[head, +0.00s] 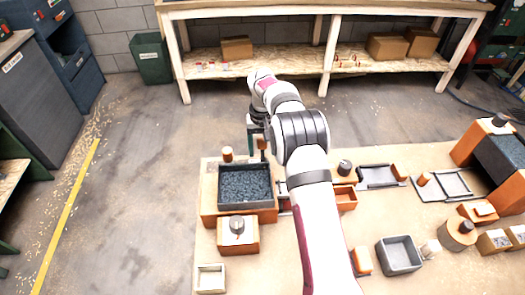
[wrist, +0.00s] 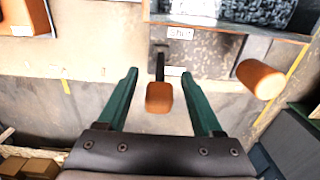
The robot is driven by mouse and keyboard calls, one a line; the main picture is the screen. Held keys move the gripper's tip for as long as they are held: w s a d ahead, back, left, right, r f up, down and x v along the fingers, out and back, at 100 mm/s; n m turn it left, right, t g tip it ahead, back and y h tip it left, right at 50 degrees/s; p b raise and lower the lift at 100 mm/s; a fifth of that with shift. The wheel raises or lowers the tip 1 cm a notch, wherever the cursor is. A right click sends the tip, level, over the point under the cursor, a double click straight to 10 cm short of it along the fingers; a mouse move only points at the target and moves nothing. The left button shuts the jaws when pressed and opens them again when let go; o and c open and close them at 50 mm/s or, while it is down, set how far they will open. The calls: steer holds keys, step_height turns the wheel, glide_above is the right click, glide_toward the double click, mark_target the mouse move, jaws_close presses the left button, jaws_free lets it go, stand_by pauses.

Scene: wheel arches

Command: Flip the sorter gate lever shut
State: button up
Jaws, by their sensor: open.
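The sorter gate lever shows in the wrist view as a dark stem with an orange handle (wrist: 159,98). Its handle lies between the two teal fingers of my gripper (wrist: 158,76), with a visible gap on each side. My gripper is open and holds nothing. A label reading "shut" (wrist: 180,33) sits near the stem, on the edge by the bin. In the head view the orange lever handle (head: 262,143) stands behind the bin of dark granules (head: 272,205), beside my gripper (head: 255,137), which my arm partly hides.
An orange cylinder knob (wrist: 260,80) stands right of the lever in the wrist view; it also shows in the head view (head: 228,154). A block with a grey knob (head: 238,238) is in front of the bin. Trays and a grey box (head: 399,256) lie to the right.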

steer(key=shift+f, duration=0.75)
jaws_close()
stand_by(0.9)
